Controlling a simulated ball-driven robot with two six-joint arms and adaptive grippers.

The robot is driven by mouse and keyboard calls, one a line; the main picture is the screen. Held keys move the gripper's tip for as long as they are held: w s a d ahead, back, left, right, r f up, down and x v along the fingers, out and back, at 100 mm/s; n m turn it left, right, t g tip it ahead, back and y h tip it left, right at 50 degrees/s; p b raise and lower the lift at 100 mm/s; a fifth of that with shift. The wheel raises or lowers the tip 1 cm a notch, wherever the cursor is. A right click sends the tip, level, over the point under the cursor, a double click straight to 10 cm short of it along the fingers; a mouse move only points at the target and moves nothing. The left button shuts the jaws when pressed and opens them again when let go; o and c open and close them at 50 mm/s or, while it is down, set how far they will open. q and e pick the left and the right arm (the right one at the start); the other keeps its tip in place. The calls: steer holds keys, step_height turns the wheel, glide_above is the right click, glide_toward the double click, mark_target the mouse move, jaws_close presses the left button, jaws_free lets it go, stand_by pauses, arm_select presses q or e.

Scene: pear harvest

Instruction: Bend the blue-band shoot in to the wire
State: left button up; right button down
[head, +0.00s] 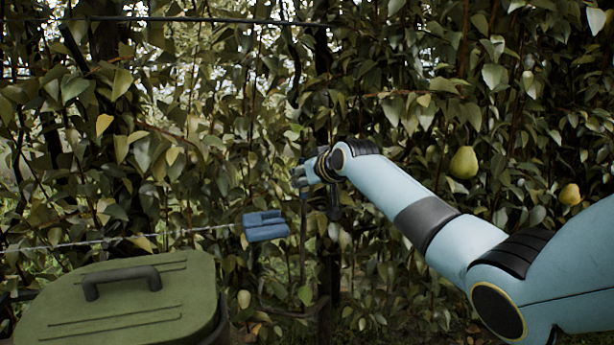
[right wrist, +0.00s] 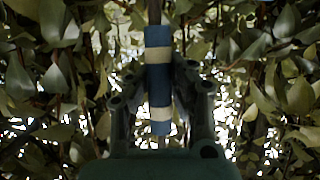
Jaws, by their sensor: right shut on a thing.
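The blue-band shoot (right wrist: 158,85) stands upright in the right wrist view, with blue and cream bands around its stem. My right gripper (right wrist: 160,100) has its fingers on either side of the banded part and is shut on it. In the head view my right gripper (head: 305,174) is in front of the hedge, left of the picture's middle; the shoot is hard to make out there. A thin pale wire (head: 130,239) runs across the lower left to a blue clip-like block (head: 266,226), below and left of the gripper. My left gripper is not in view.
A green lidded bin (head: 130,300) with a dark handle stands at the lower left. Dense leaves surround the gripper. A green pear (head: 463,163) and a yellower one (head: 570,194) hang at the right. A dark wire (head: 180,19) crosses the top.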

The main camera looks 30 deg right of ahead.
steer(key=shift+d+r, duration=0.15)
steer(key=shift+r, duration=0.05)
steer(key=c, duration=1.6)
jaws_free()
steer(key=shift+w, duration=0.1)
steer(key=o, duration=0.5)
steer(key=shift+d+f, duration=0.1)
steer(key=shift+f, duration=0.05)
steer(key=shift+c, duration=0.2)
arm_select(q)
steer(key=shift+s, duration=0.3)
arm_select(e)
steer(key=v, duration=1.2)
